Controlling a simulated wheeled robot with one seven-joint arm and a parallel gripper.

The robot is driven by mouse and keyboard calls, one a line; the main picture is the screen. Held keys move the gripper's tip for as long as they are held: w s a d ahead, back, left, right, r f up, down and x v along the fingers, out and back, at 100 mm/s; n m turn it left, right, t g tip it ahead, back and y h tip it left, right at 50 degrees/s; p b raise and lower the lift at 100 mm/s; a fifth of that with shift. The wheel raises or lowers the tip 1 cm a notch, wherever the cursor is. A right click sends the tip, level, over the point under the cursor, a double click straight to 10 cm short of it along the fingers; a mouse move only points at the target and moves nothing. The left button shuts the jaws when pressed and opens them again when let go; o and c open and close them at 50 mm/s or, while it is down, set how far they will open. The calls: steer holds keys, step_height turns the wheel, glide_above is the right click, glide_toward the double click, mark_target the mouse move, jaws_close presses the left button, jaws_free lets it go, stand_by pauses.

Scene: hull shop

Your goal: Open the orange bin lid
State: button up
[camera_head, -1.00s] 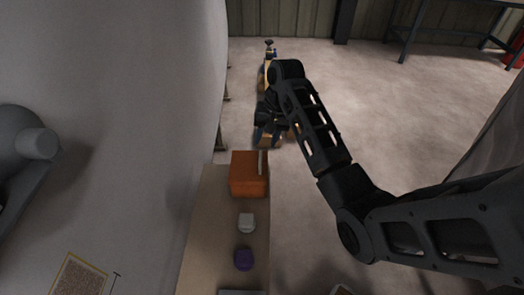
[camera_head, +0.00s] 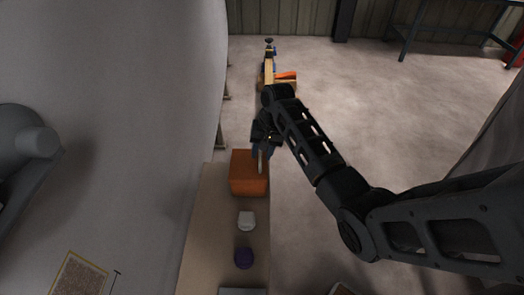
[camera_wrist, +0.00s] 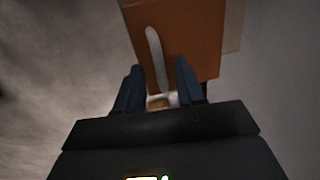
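The orange bin (camera_head: 246,178) stands at the far end of the tan bench, its lid down. A pale bar-like handle (camera_head: 262,162) runs along the bin's right side. My gripper (camera_head: 262,150) is at the bin's far right edge, by the handle. In the wrist view, the bin (camera_wrist: 195,35) fills the top middle. The pale handle (camera_wrist: 154,48) reaches down between the two dark blue fingers of my gripper (camera_wrist: 159,68). The fingers are apart, with a gap showing on both sides of the handle.
A large grey hull wall (camera_head: 130,120) rises close on the left. Open floor (camera_head: 400,130) lies to the right.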

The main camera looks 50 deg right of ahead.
jaws_close()
stand_by(1.3)
